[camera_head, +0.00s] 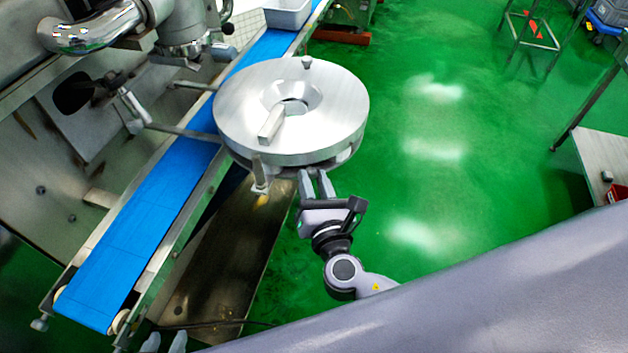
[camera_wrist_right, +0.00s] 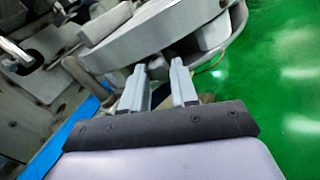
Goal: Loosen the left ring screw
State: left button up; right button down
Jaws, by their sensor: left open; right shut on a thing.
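A round metal ring-shaped disc (camera_head: 340,115) sits above the machine's blue belt in the head view. An upright metal post (camera_head: 258,168) stands at its near left rim, and a small knob (camera_head: 306,62) stands at its far rim. I cannot tell which of these is the left ring screw. My right gripper (camera_head: 315,178) is at the disc's near underside, right of the post. In the right wrist view its fingers (camera_wrist_right: 159,75) are around a small grey part (camera_wrist_right: 157,67) under the rim, partly hidden. My left gripper (camera_head: 164,341) shows only its fingertips at the bottom edge, apart and empty.
The blue conveyor belt (camera_head: 150,215) runs diagonally left of the disc. A metal plate (camera_head: 225,265) lies below the disc. A grey-white tray (camera_head: 288,14) stands at the belt's far end.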

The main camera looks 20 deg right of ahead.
jog(key=c, duration=0.9)
grip_release()
jog(key=shift+o, duration=0.2)
jog(key=shift+s, duration=0.1)
jog(key=s+b, duration=0.1)
jog(key=s, duration=0.6)
jog(key=shift+a, duration=0.25)
